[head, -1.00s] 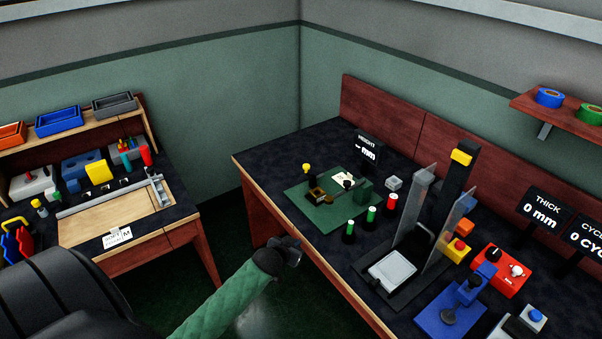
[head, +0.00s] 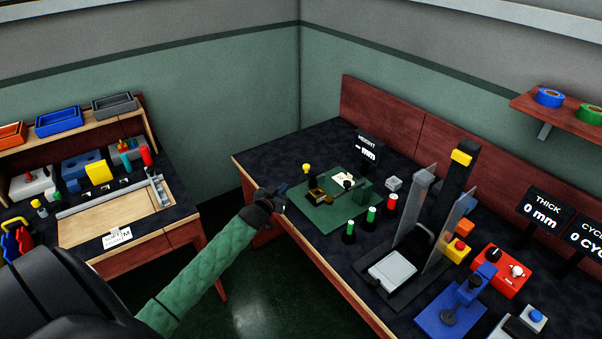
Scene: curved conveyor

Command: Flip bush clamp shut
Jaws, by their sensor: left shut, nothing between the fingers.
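A small brass-coloured piece (head: 317,195) sits on the green mat (head: 325,217) on the right-hand bench. It looks like the bush clamp, but it is too small to tell whether it is open. My left gripper (head: 281,191) is shut and empty. It is at the mat's left edge, a short way left of the brass piece and apart from it in the picture. My right gripper is out of view.
Green and red posts (head: 388,207) stand in front of the mat's right side. A press with clear guards (head: 420,200) is further right.

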